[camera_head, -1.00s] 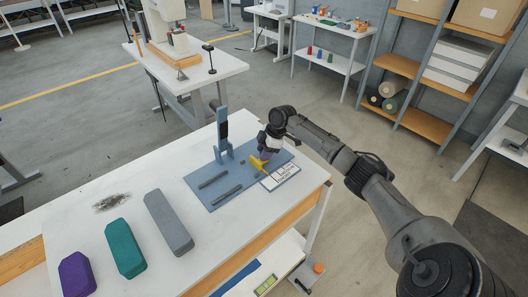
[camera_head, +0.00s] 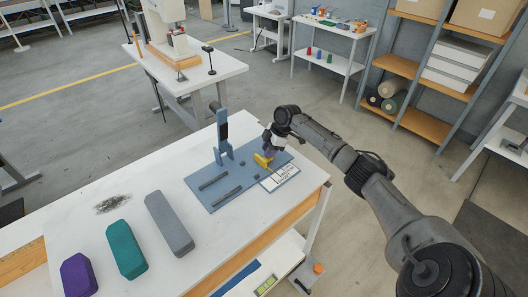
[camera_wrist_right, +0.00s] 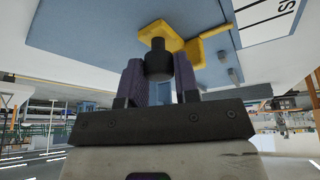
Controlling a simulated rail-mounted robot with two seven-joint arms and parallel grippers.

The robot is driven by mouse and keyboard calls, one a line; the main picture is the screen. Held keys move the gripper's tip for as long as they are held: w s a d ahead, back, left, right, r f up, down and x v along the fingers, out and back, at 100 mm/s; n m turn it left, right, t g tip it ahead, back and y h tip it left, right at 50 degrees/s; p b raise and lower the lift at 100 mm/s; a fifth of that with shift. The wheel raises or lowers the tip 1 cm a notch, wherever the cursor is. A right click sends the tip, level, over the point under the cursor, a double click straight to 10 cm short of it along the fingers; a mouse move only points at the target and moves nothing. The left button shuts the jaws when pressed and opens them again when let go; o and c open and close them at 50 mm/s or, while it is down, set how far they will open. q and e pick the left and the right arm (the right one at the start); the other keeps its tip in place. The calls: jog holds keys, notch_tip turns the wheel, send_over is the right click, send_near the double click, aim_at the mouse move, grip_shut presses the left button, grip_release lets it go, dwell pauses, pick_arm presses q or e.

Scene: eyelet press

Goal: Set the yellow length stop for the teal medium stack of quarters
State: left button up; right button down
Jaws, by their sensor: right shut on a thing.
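The yellow length stop (camera_head: 263,161) is at the right part of a blue-grey base plate (camera_head: 222,199). In the right wrist view the yellow stop (camera_wrist_right: 196,47) has a black knob (camera_wrist_right: 158,63) on it. My right gripper (camera_head: 269,148) is shut on this knob, with one purple-grey finger on each side. Whether the stop touches the plate is hard to tell. The teal stack (camera_head: 126,250) lies on the white table at the front left, between a purple block (camera_head: 77,275) and a longer grey block (camera_head: 169,223). My left gripper is not in view.
A blue upright post (camera_head: 222,138) stands at the plate's back edge. Two dark bars (camera_head: 214,180) lie on the plate. A white printed card (camera_head: 280,177) is at its right front corner. The white table (camera_head: 72,222) has free room and a dark smudge at left.

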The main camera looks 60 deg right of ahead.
jog(key=shift+s+d, duration=0.1)
jog(key=shift+d, duration=0.25)
jog(key=c, duration=1.1)
grip_release()
jog(key=shift+a, duration=0.1)
jog(key=shift+c, duration=0.2)
jog(key=shift+r, duration=0.15)
jog(key=p+v, duration=0.2)
jog(key=v, duration=1.1)
jog(key=shift+r, duration=0.25)
